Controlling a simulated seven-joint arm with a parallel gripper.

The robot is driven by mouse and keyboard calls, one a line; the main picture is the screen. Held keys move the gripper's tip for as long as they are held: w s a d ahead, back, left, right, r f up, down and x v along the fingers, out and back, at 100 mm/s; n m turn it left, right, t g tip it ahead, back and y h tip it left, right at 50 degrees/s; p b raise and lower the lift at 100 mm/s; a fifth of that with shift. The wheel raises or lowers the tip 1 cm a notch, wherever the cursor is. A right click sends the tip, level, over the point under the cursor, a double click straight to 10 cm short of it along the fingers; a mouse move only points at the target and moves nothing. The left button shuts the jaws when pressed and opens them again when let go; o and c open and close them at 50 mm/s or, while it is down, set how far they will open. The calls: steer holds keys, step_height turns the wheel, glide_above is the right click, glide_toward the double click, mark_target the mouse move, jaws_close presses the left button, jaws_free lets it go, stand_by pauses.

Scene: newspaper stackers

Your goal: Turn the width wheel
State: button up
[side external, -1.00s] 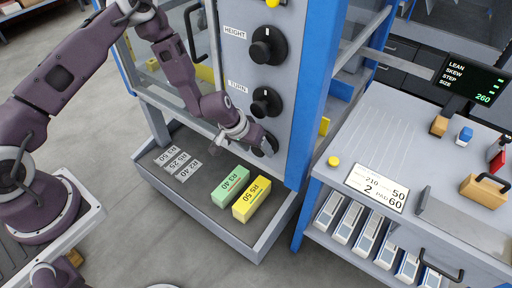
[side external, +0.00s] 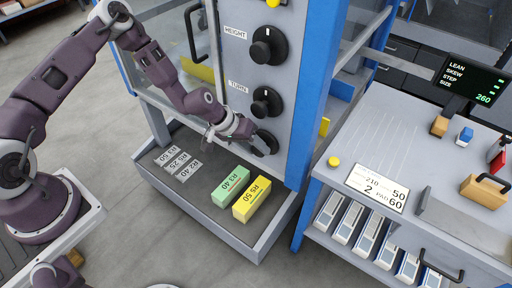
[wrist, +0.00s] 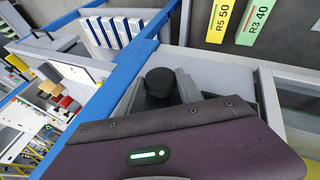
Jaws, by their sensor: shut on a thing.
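The width wheel (side external: 267,141) is the lowest black knob on the grey machine panel, below the HEIGHT and TURN knobs. Its own label is hidden from view. My gripper (side external: 257,143) reaches it from the left and is shut on it, its fingers against the knob.
The TURN knob (side external: 266,102) is close above, and the HEIGHT knob (side external: 268,46) higher. Green (side external: 230,186) and yellow (side external: 252,199) blocks lie on the tray below. A blue post (side external: 318,100) stands right of the panel. A screen (side external: 472,82) reads size 260.

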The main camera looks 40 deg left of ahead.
steer(key=shift+a, duration=0.1)
steer(key=o, duration=1.4)
steer(key=shift+c, duration=0.2)
steer(key=v, duration=0.7)
steer(key=shift+r, duration=0.1)
